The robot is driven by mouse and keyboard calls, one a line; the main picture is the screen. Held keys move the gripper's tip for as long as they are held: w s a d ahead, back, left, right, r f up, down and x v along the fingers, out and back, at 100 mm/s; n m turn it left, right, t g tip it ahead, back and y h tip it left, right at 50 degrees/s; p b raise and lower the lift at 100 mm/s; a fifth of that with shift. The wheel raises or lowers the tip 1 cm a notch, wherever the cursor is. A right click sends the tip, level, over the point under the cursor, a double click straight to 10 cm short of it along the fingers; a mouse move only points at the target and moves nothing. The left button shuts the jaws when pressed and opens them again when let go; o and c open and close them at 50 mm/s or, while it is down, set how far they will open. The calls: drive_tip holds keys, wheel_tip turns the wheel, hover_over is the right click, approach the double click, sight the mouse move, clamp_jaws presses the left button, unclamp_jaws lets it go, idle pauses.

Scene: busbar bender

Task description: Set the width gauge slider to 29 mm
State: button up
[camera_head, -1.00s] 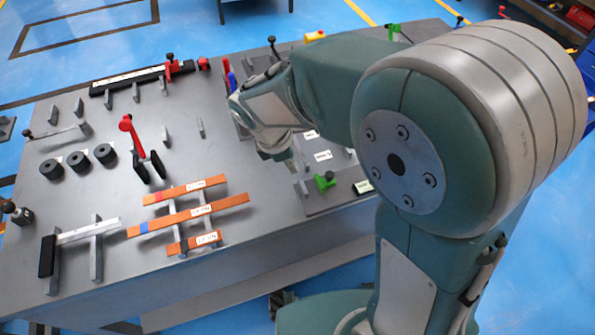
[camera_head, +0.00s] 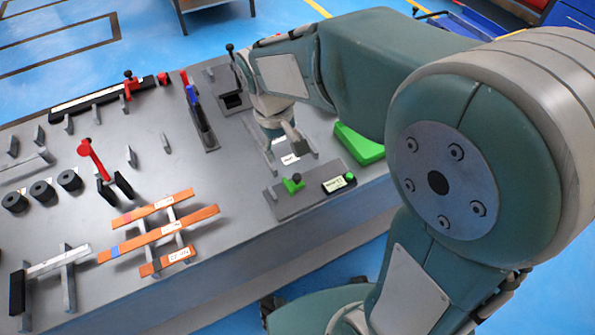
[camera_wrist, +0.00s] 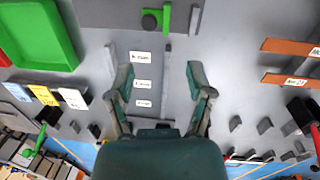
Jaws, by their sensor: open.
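A small green slider piece (camera_head: 292,183) with a dark knob stands on a grey plate (camera_head: 277,209) near the table's front edge. A small display with a green button (camera_head: 339,183) sits to its right; its reading is too small to tell. I take this to be the width gauge. In the wrist view the green slider (camera_wrist: 153,50) is at the top centre, beyond my fingertips. My gripper (camera_wrist: 162,82) is open and empty, its fingers spread above the table beside white labels. In the head view my gripper (camera_head: 291,146) is behind the slider, apart from it.
A green tray (camera_head: 358,144) lies to the right of my gripper. Orange bars (camera_head: 160,235) rest on supports at the front left. Red and blue handles (camera_head: 190,90) stand behind left. A ruler with a red stop (camera_head: 95,101) is at the back left.

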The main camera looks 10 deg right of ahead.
sight(297, 176)
drive_tip(key=d+f+m, duration=0.1)
drive_tip(key=f+m, duration=0.2)
drive_tip(key=d+f+m+y, duration=0.1)
drive_tip(key=f+m, duration=0.2)
drive_tip(key=f, duration=0.1)
drive_tip(key=f+m, duration=0.3)
drive_tip(key=m, duration=0.1)
drive_tip(key=shift+w+d+f, duration=0.15)
drive_tip(key=shift+d+f, duration=0.2)
drive_tip(key=shift+d, duration=0.05)
